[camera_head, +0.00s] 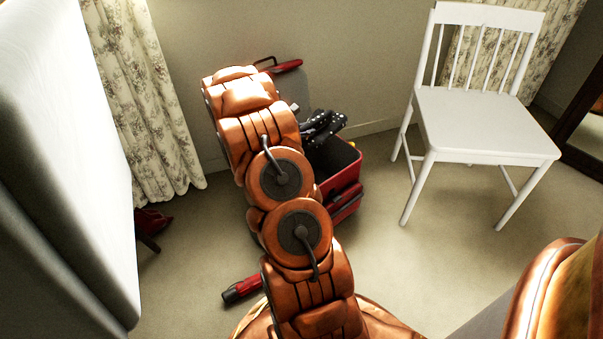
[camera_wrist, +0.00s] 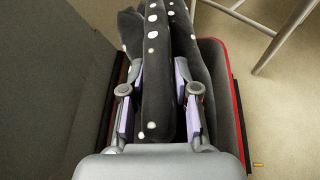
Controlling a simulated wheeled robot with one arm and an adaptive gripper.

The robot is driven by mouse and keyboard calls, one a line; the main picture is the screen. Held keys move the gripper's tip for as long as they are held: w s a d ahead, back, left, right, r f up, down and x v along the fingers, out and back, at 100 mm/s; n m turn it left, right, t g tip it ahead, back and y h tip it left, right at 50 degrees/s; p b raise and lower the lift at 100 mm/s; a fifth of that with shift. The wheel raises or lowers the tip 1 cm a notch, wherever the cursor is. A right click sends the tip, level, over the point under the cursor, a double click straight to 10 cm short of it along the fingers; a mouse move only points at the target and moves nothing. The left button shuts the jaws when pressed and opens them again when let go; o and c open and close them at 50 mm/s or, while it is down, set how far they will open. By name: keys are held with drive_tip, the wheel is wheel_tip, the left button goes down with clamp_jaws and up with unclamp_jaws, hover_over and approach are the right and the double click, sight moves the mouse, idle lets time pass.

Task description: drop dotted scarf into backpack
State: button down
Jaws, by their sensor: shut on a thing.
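The dotted scarf (camera_head: 325,124), black with white dots, is at the mouth of an open red container (camera_head: 347,180) by the wall. In the wrist view the scarf (camera_wrist: 155,75) runs between the pads of my gripper (camera_wrist: 158,92), which is shut on it. My gripper is over the container's opening, with its dark inner wall and red rim (camera_wrist: 238,110) to the right. I cannot tell whether this container is the backpack. In the head view my arm hides the gripper's base and part of the container. The scarf's far end is out of the wrist view.
A grey panel (camera_wrist: 50,90) stands left of my gripper. A white chair (camera_head: 475,120) stands to the right. A red and black cylinder (camera_head: 242,290) and a dark red item (camera_head: 152,220) lie on the floor. Floor between container and chair is clear.

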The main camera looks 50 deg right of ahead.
drive_tip(key=shift+f+b, duration=1.7)
drive_tip(key=shift+f, duration=1.2)
drive_tip(key=c, duration=0.8)
unclamp_jaws()
drive_tip(key=v, duration=1.2)
drive_tip(key=shift+r, duration=0.1)
